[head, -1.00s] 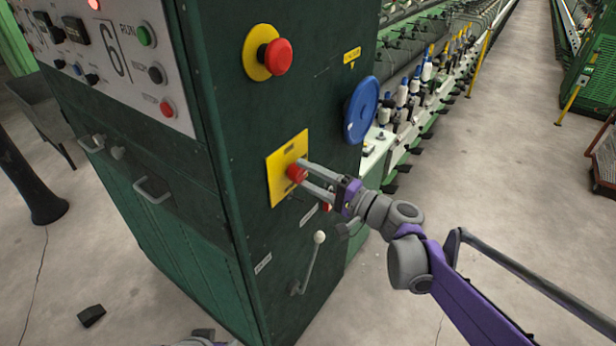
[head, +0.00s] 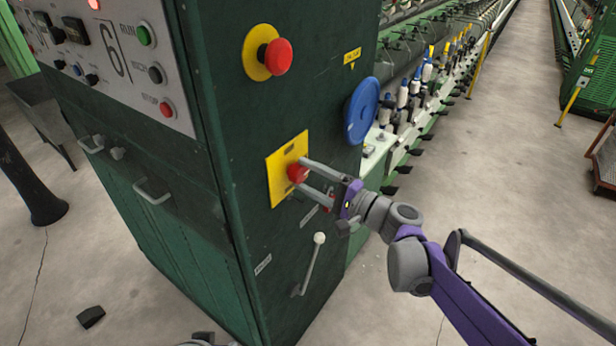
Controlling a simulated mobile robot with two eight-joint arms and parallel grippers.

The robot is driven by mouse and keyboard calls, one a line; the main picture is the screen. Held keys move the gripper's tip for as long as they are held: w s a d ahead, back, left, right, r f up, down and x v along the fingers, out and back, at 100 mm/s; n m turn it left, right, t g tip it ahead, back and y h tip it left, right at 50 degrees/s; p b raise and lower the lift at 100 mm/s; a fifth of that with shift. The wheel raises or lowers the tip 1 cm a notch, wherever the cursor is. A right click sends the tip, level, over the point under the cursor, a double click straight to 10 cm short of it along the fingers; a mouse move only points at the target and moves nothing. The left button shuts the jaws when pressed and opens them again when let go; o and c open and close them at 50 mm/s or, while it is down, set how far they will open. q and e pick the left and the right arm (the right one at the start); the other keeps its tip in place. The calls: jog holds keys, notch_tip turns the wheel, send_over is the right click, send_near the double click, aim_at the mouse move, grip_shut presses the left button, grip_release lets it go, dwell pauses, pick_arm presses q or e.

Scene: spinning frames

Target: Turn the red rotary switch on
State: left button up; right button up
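The red rotary switch (head: 296,173) sits on a yellow plate (head: 279,185) on the dark green side of the machine cabinet. My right gripper (head: 302,176) reaches in from the right with its two grey fingers, one above and one below the red knob. The fingers are apart, and the tips lie at the knob's sides. I cannot tell whether they touch it. My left gripper is hardly in view; a small grey part of my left arm shows at the bottom edge.
A red mushroom button (head: 276,57) is above the switch, and a blue handwheel (head: 361,111) is to the right. A lever with a white ball (head: 319,239) stands below. A control panel (head: 110,65) is at upper left.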

jog(key=shift+o, duration=1.3)
jog(key=shift+d, duration=0.1)
jog(key=b+v, duration=0.1)
jog(key=v, duration=0.9)
jog(key=shift+s+d, duration=0.25)
jog(key=shift+s, duration=0.05)
jog(key=s+a+f+n+g+h, duration=0.2)
jog(key=s+f+n+g+h, duration=0.4)
jog(key=s+f, duration=0.65)
jog(key=s+d+f+n+h, duration=0.3)
jog(key=s+d+f+h, duration=0.6)
jog(key=d, duration=0.1)
jog(key=shift+s, duration=0.4)
